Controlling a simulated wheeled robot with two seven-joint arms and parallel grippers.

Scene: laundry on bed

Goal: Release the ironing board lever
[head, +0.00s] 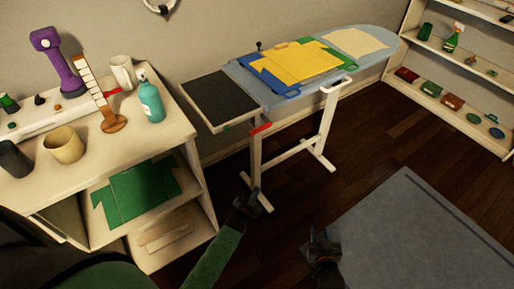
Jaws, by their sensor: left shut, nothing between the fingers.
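The ironing board (375,50) stands along the wall in the head view, with a dark pad (218,98) at its left end. A red lever (260,129) sticks out under the board's front edge, near the left legs. My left gripper (247,196) is shut and empty, well below the lever in the picture and apart from it. It overlaps the foot of the left leg in view. My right gripper (324,234) is farther right and lower, clear of the board. Its fingers are too small and dark to tell whether they are open.
A yellow, green and blue garment (297,63) lies on the board. A pale shelf unit (190,128) with cups, a teal bottle (151,100) and a purple item stands at left. A grey rug (420,225) is at lower right. Another shelf (456,121) is at far right.

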